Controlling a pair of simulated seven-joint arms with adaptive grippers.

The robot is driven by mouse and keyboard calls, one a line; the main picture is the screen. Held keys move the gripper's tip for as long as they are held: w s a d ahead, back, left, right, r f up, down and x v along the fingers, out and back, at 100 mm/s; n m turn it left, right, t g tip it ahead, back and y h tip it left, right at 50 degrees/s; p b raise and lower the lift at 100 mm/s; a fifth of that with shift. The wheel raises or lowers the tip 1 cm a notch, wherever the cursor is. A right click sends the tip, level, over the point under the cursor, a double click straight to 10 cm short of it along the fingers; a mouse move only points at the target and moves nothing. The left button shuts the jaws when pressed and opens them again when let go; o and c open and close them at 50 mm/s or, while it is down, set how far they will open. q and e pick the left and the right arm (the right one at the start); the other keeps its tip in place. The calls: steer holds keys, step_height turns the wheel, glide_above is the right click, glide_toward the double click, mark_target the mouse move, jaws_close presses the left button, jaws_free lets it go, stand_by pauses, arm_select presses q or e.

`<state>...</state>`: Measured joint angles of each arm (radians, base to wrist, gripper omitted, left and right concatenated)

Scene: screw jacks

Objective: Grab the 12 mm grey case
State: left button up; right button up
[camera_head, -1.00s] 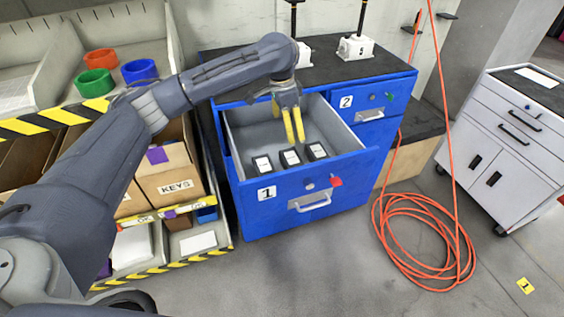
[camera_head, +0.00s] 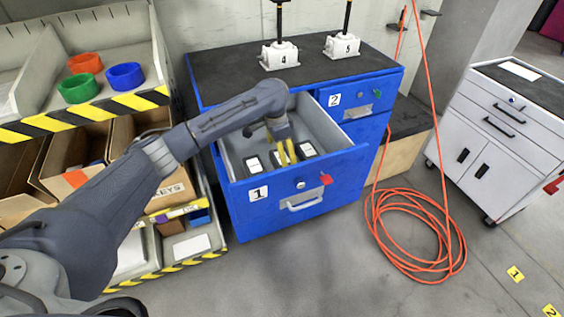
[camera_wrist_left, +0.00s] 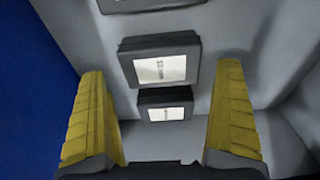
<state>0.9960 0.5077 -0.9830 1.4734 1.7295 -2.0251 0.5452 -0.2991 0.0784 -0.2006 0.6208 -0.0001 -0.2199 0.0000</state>
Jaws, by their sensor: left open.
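Three dark grey cases with white labels lie in a row in the open drawer: a left one (camera_head: 254,163), a middle one partly behind my fingers, and a right one (camera_head: 307,149). My left gripper (camera_head: 287,160) is open over the row, its yellow fingers pointing down at the middle case. In the left wrist view, one case (camera_wrist_left: 160,62) lies ahead between the fingertips, another (camera_wrist_left: 165,104) is lower down, and a third (camera_wrist_left: 150,4) is cut off at the top. The label sizes are too blurred to read. My right gripper is not in view.
The blue cabinet's drawer (camera_head: 242,197) has raised walls around the cases. White screw jacks (camera_head: 280,55) stand on the cabinet top. Shelves with bins are on the left, an orange hose (camera_head: 415,240) lies on the floor, and a white tool cabinet (camera_head: 490,130) stands at right.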

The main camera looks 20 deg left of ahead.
arm_select(q)
steer(key=shift+w+f, duration=0.1)
steer(key=shift+f, duration=2.15)
steer(key=c, duration=1.3)
steer(key=shift+o, duration=0.2)
